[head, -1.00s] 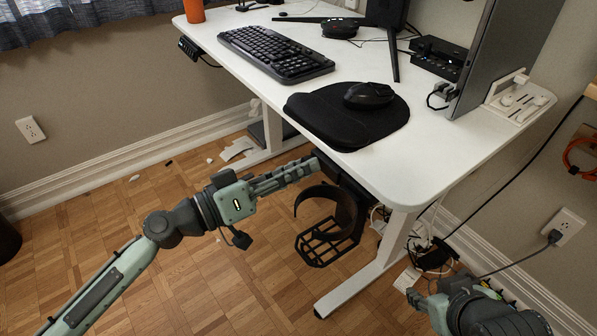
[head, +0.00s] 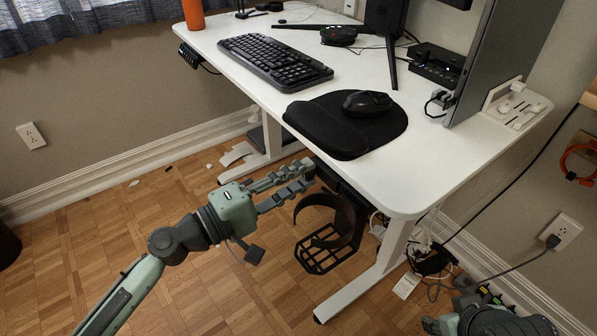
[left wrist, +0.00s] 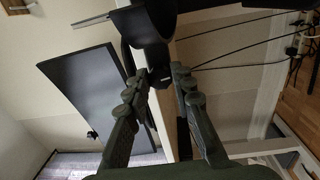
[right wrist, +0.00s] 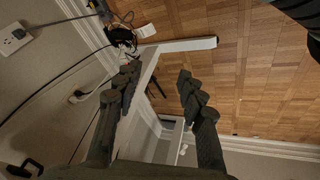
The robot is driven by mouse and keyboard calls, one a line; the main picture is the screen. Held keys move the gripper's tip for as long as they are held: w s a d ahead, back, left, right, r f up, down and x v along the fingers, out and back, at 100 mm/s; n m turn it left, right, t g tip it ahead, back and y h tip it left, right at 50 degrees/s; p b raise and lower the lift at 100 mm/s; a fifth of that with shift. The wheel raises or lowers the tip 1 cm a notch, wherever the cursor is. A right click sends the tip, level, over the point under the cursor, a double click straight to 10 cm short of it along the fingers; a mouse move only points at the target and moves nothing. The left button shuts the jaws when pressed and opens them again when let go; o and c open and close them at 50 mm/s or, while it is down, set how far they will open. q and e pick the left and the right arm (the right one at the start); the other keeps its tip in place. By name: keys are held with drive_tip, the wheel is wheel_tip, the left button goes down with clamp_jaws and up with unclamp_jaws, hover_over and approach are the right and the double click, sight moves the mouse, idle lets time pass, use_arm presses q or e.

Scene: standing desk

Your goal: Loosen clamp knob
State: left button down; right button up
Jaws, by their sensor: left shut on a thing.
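The black cup holder (head: 327,238) hangs under the front edge of the white desk (head: 400,185), with a ring above a grid basket. Its black clamp (left wrist: 147,40) shows from below in the left wrist view. My left gripper (head: 309,174) reaches under the desk edge beside the holder. In the left wrist view its two fingers (left wrist: 162,86) are on either side of a small dark knob (left wrist: 160,77) below the clamp, shut on it. The knob is mostly hidden in the head view. My right gripper (right wrist: 157,80) has its fingers apart with nothing between them.
A keyboard (head: 275,62), a mouse pad (head: 340,130) with a mouse (head: 367,103), and an orange bottle (head: 193,14) are on the desk. A white desk leg (head: 360,275) stands behind the holder. Cables (head: 433,262) lie near the right wall.

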use_arm(q)
drive_tip(key=shift+r+n+y+p, duration=0.1)
drive_tip(key=shift+n+y+p, duration=0.25)
drive_tip(key=shift+n+p, duration=4.1)
drive_tip(key=shift+r+n+y+b, duration=0.1)
drive_tip(key=shift+n+y+b, duration=0.2)
drive_tip(key=shift+n, duration=8.75)
use_arm(e)
drive_tip(key=s+d+f+g, duration=0.1)
drive_tip(key=s+f, duration=0.1)
drive_tip(key=f, duration=0.8)
drive_tip(key=s+d+f+g, duration=0.1)
drive_tip(key=s+f, duration=0.1)
drive_tip(key=f, duration=0.9)
drive_tip(key=shift+g, duration=0.4)
drive_tip(key=shift+f, duration=0.1)
use_arm(q)
drive_tip(key=c, duration=1.3)
unclamp_jaws()
